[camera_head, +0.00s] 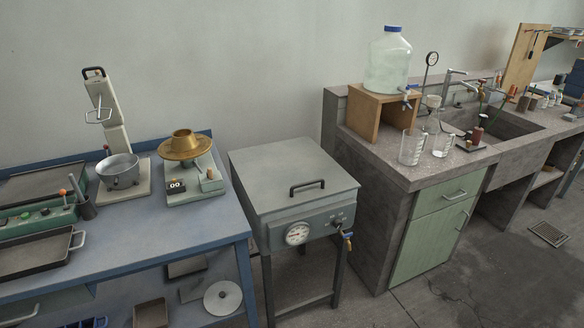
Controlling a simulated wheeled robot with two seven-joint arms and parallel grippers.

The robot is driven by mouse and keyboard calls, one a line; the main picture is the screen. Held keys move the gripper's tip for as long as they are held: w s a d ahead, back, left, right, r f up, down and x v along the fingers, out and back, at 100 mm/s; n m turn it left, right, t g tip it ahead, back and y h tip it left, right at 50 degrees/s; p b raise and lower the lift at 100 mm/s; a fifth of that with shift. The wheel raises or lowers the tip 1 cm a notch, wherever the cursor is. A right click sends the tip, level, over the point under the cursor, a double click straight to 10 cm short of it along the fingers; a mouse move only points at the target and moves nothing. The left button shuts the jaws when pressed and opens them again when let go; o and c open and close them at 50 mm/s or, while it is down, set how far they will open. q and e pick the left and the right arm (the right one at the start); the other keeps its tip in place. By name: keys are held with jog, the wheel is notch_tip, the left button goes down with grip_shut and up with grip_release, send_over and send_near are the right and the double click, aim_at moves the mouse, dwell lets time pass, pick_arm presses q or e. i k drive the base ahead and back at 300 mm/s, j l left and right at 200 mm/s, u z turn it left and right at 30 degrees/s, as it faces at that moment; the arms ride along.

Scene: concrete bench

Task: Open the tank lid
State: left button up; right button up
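A grey metal tank (330,222) on dark legs stands between the blue table and the concrete bench. Its flat lid (270,175) is shut and lies level on top. A black bar handle (307,187) sits near the lid's front right part. Neither of my grippers shows in the head view.
A blue table (205,225) on the left holds a pot (119,170), a brass-coloured device (185,146) and trays. The concrete bench (440,175) on the right carries a large water bottle (388,62) and glassware close to the tank. The space above the lid is clear.

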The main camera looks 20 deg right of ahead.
aim_at(276, 176)
jog(key=i+l+z, duration=0.4)
jog(key=i+l, duration=0.5)
jog(key=l, duration=0.15)
